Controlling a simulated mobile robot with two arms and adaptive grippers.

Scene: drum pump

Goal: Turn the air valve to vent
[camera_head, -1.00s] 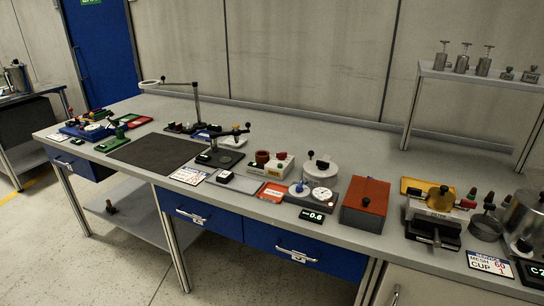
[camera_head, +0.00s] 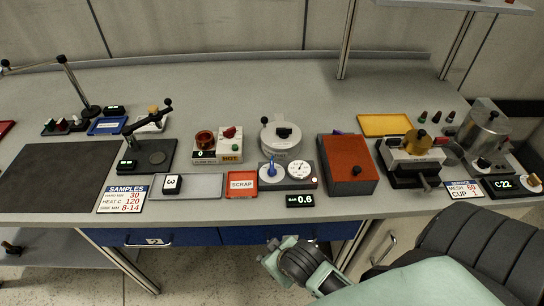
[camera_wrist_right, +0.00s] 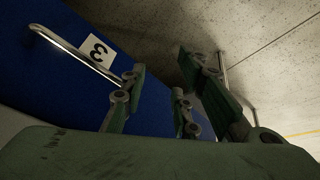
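The air valve with its blue handle (camera_head: 270,168) sits on a dark panel beside a round white gauge (camera_head: 298,171), at the bench's front in the head view. A small display (camera_head: 300,200) in front of it reads 0.6. The handle points roughly away from me; its marked positions are too small to read. My right gripper (camera_head: 272,250) is below the bench's front edge, in front of the drawers and clear of the valve. In the right wrist view its fingers (camera_wrist_right: 165,85) are spread apart with nothing between them. My left gripper is out of view.
A white round vessel (camera_head: 281,136) stands just behind the valve panel. An orange-red box (camera_head: 347,165) is close on its right, and a red SCRAP tray (camera_head: 241,184) on its left. The bench front edge and blue drawer (camera_head: 265,235) are near my right gripper.

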